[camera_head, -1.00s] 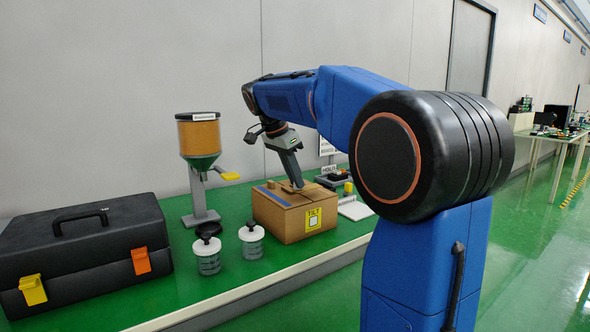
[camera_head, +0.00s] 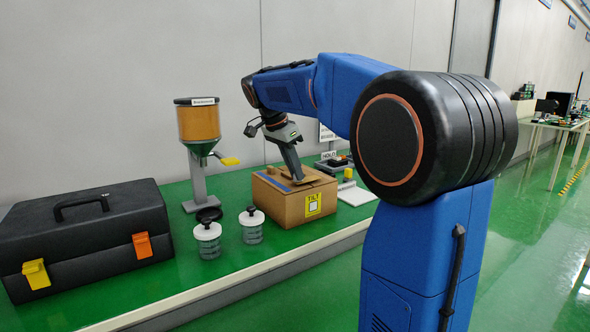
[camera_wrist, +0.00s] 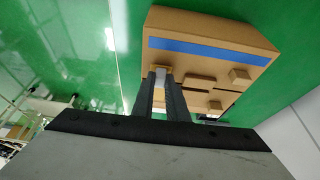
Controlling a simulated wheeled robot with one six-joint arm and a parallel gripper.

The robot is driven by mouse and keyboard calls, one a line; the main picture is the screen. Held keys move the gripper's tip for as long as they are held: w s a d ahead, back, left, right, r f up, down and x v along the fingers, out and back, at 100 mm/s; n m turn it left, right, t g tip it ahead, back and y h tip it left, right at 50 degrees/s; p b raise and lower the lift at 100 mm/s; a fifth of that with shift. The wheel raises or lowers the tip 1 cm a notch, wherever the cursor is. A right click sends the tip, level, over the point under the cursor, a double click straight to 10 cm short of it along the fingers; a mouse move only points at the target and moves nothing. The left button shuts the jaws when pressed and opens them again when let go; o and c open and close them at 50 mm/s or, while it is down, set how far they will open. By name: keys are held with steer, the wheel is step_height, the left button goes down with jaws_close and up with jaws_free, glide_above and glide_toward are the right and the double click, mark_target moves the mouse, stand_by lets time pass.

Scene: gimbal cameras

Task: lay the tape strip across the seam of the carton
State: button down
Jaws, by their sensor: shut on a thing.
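The brown carton (camera_head: 279,206) stands on the green bench with a yellow TILT label on its front. A blue strip (camera_wrist: 210,52) lies along one side of its top; it also shows in the head view (camera_head: 272,183). I cannot tell whether this is the tape strip or a marking. My gripper (camera_wrist: 162,78) points down at the carton top, beside the blue strip. Its fingers are shut on a small tan piece (camera_wrist: 161,69) with a pale face between them. The fingertips (camera_head: 297,179) hide its contact with the carton. Several tan blocks (camera_wrist: 240,77) sit on the carton top.
A black toolbox (camera_head: 90,235) stands at the left. Two lidded jars (camera_head: 208,240) stand in front of an orange-filled dispenser (camera_head: 199,124). A white plate (camera_head: 355,195) and a HOLD sign (camera_head: 329,155) are right of the carton.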

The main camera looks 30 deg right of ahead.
steer(key=shift+f, duration=0.45)
steer(key=c, duration=1.7)
jaws_free()
steer(key=shift+o, duration=0.2)
steer(key=v, duration=1.7)
steer(key=s+a+f+n+t+y, duration=0.1)
steer(key=s+a+f+n, duration=0.2)
steer(key=s+f+n, duration=0.3)
steer(key=s+a+f+n+t+y, duration=0.2)
steer(key=s+f+n, duration=0.3)
steer(key=s+f, duration=0.9)
steer(key=s+a+f+n+t+y, duration=0.1)
steer(key=s+a+f+n, duration=0.3)
steer(key=s+f, duration=0.6)
step_height(320, 180, down, 6)
steer(key=n, duration=0.2)
steer(key=shift+a+r+n+t, duration=0.15)
steer(key=shift+a+n+t, duration=0.05)
steer(key=shift+n+t, duration=0.1)
